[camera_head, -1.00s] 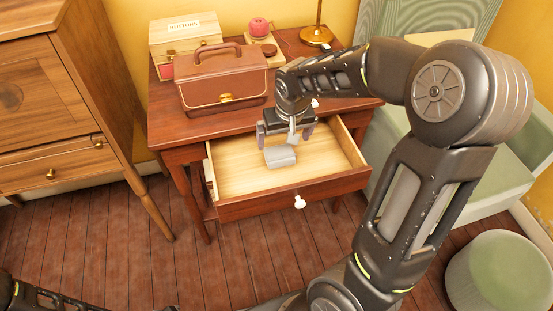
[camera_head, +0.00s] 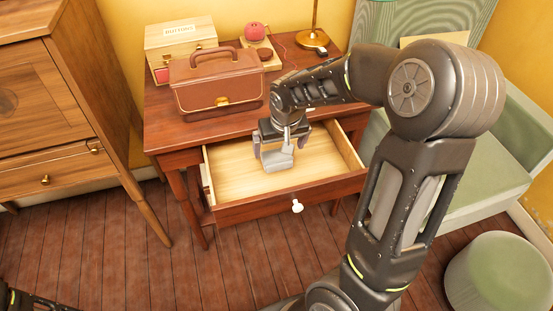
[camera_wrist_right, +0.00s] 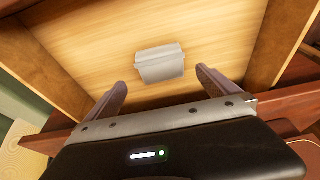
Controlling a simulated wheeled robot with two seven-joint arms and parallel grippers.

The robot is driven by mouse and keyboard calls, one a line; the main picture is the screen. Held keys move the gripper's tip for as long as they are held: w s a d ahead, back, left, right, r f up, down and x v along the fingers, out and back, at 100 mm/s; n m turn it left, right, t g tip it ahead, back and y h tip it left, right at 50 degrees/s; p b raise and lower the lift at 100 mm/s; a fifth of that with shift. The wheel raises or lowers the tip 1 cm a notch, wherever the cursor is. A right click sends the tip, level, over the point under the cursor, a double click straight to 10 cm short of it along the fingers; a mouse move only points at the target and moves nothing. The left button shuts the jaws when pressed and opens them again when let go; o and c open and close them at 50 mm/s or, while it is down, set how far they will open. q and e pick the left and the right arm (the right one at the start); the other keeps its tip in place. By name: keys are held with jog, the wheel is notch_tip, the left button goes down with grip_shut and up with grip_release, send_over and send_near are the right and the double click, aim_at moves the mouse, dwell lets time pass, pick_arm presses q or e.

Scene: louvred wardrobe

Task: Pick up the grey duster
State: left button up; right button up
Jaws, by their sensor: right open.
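The grey duster (camera_head: 278,161) lies inside the open wooden drawer (camera_head: 238,211), towards its left and middle. It is a small light-grey block with a handle-like upper part. In the right wrist view the duster (camera_wrist_right: 161,66) lies on the pale drawer floor, just beyond the fingertips. My right gripper (camera_head: 282,139) is open above the duster, and its two fingers (camera_wrist_right: 161,80) stand apart to either side of it, with nothing held. In the head view the gripper partly hides the duster's top. My left gripper is out of view; only part of that arm shows at the bottom left.
The drawer's front has a white knob (camera_head: 297,206). On the table top stand a brown leather bag (camera_head: 218,83), a buttons box (camera_head: 180,41), a pink round item (camera_head: 255,31) and a brass lamp base (camera_head: 312,39). The rest of the drawer floor is bare.

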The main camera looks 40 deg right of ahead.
aim_at(277, 156)
jog(key=x, duration=0.5)
jog(key=shift+a+b, duration=0.2)
jog(key=shift+b, duration=0.2)
jog(key=c, duration=1.4)
